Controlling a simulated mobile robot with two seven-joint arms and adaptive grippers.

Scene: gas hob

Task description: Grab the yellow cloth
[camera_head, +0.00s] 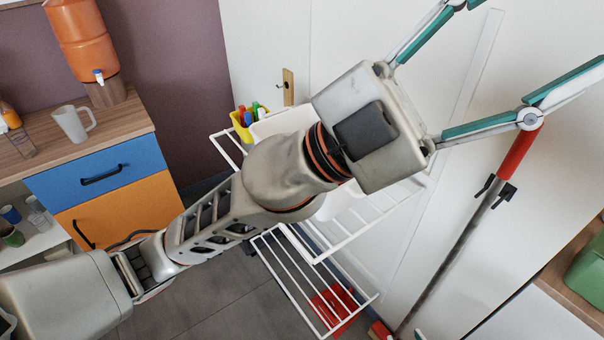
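I see no yellow cloth in the head view. The only clearly yellow thing is a small holder (241,125) with coloured items in it, at the rack's far left corner. My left arm reaches in from the lower left across the picture. My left gripper (535,35) is at the upper right, its teal fingers spread wide with nothing visible between them. Its fingertips reach the picture's edge. It is in front of the white wall. The arm hides much of the rack. My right gripper is not recognisable in this view.
A white wire rack (345,238) stands behind my arm. A red-topped pole (462,232) leans at the right. A wooden counter (130,118) with a mug (71,123) and an orange dispenser (84,42) is at left. A green object (588,265) sits at the right edge.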

